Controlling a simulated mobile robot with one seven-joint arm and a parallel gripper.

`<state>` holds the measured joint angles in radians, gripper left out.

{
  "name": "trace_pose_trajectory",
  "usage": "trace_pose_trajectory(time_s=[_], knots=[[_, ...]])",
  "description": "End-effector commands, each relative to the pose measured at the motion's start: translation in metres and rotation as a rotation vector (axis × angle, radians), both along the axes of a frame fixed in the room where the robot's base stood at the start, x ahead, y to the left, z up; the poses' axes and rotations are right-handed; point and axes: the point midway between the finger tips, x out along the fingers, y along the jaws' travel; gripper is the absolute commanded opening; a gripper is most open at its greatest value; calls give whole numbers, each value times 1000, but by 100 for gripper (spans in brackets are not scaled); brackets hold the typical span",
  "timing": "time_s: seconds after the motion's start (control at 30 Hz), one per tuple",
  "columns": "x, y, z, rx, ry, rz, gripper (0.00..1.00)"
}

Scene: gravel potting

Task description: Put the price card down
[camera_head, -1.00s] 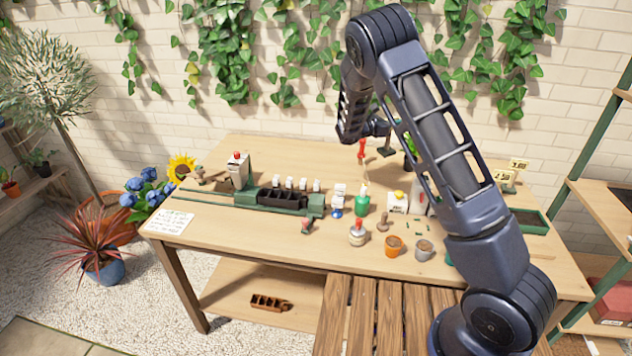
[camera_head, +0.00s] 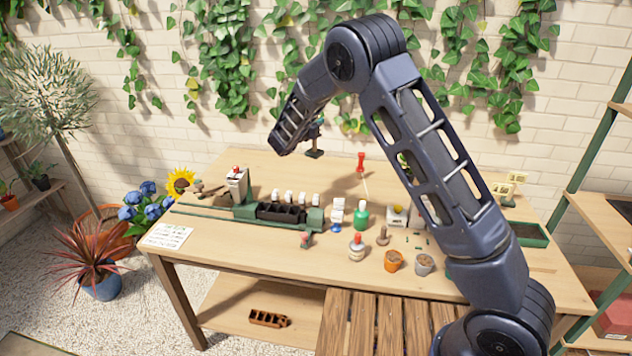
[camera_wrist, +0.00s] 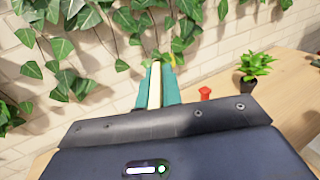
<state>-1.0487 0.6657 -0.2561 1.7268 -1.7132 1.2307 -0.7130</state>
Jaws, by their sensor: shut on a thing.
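The price card (camera_wrist: 154,88) shows as a thin cream edge between the teal fingers of my gripper (camera_wrist: 160,85) in the wrist view. My gripper is shut on it. In the head view my gripper (camera_head: 317,122) is mostly hidden behind my own arm. The card's dark foot (camera_head: 314,153) hangs below it near the table's back edge. I cannot tell its height above the tabletop. The card's face is not visible in either view.
Other price cards (camera_head: 517,178) stand at right.

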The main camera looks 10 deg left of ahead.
Motion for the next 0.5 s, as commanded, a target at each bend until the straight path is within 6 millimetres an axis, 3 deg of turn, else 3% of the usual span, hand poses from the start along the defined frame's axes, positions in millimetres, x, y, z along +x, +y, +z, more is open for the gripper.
trace_pose_trajectory(time_s=[0.5], knots=[[1,-1,-112,-4,2,-2,0]])
